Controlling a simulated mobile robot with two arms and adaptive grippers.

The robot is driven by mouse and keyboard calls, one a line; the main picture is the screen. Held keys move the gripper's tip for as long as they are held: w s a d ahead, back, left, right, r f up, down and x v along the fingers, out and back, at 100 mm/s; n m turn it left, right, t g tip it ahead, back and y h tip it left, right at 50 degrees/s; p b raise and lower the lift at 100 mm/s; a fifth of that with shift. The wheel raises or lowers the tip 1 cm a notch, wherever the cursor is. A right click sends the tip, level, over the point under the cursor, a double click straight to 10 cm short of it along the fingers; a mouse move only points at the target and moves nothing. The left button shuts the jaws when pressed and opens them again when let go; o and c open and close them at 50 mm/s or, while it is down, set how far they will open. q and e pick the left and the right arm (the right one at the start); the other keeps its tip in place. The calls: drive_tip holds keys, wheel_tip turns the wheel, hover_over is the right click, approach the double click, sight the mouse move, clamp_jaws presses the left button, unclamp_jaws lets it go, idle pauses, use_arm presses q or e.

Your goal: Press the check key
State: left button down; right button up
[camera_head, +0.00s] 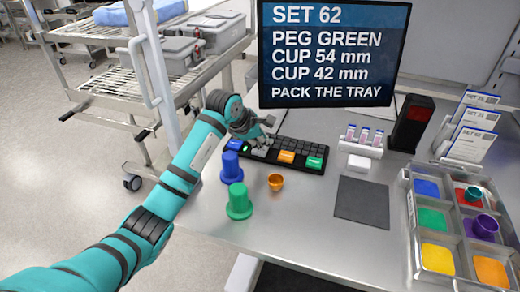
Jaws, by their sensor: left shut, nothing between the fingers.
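A black keyboard (299,148) lies on the steel table below the screen. It has a blue key (234,146) at its left end, an orange key (286,157) and a green key (314,162) toward the right; a small green light shows near the blue key. Their labels are too small to read, so I cannot tell which is the check key. My left gripper (262,142) is shut and empty, over the left part of the keyboard, hiding some keys. I cannot tell whether it touches one. My right gripper is not in view.
The screen (333,50) reads SET 62. Blue (231,167) and green (239,202) pegs and an orange cup (275,182) stand before the keyboard. A compartment tray (413,222) at right holds teal and purple cups. A dark mat (361,202) is bare.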

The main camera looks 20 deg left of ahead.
sight(263, 150)
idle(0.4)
use_arm(q)
drive_tip(key=shift+f+b, duration=0.3)
drive_tip(key=shift+f, duration=0.1)
drive_tip(key=shift+f+b, duration=0.4)
drive_tip(key=shift+f, duration=0.1)
idle(0.6)
drive_tip(key=shift+r, duration=0.1)
drive_tip(key=shift+r+p, duration=0.55)
drive_tip(key=shift+r, duration=0.25)
drive_tip(key=shift+r+p, duration=1.45)
drive_tip(key=shift+r, duration=1.1)
drive_tip(key=shift+f, duration=0.1)
